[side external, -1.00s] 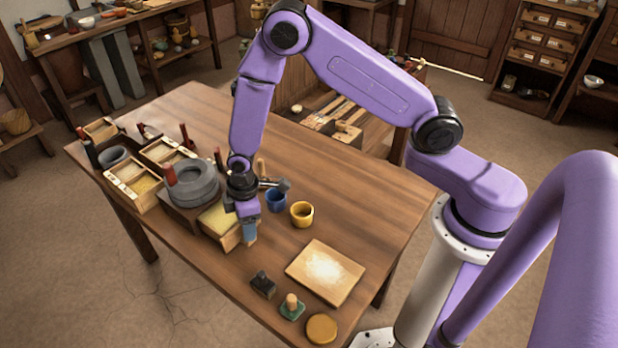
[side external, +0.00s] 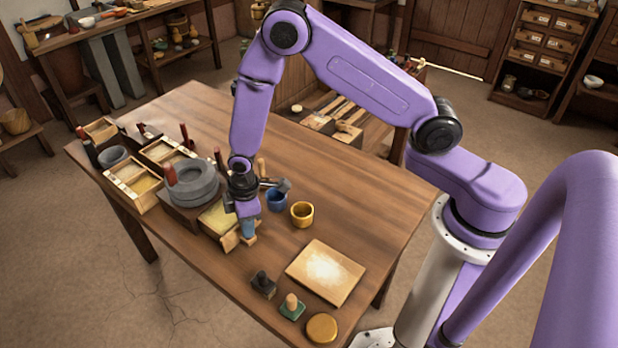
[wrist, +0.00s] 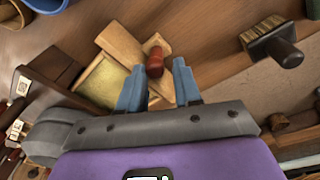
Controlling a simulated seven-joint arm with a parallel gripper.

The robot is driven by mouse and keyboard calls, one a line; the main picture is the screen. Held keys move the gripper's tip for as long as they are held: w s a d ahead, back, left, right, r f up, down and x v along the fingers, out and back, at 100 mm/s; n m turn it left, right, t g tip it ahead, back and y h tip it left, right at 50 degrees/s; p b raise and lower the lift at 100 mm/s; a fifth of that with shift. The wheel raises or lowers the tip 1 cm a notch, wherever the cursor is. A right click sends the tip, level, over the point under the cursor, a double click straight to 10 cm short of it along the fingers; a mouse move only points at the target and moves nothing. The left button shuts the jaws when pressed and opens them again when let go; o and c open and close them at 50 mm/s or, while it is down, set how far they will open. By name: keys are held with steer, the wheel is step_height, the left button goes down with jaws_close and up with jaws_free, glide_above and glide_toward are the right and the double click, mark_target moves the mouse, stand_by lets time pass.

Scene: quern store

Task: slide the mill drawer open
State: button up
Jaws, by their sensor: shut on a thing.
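The mill (side external: 192,187) has round grey stones on a dark base, with a red upright handle on top. Its drawer (side external: 213,216) sticks out on the side facing my gripper and holds yellowish meal. The wrist view shows the drawer (wrist: 104,82) open at the top, with a pale wooden front panel. A red-brown knob (wrist: 155,66) lies between my fingertips. My gripper (side external: 248,229) is shut on it at the drawer's front, low over the table; it also shows in the wrist view (wrist: 160,72). The fingers hide part of the front in the side view.
A blue cup (side external: 277,201) and a yellow cup (side external: 302,214) stand right of my gripper. A board with white powder (side external: 325,272), a dark-handled brush (side external: 263,284) and a green-based stamp (side external: 292,306) lie nearer the front edge. Bare table lies between.

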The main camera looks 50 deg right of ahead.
steer(key=o, duration=0.7)
steer(key=shift+s+a+f, duration=0.15)
steer(key=shift+s+a, duration=0.05)
steer(key=shift+s, duration=0.2)
steer(key=shift+w, duration=0.1)
steer(key=shift+d, duration=0.1)
steer(key=shift+w, duration=0.1)
steer(key=shift+w+r, duration=0.15)
steer(key=shift+r, duration=4)
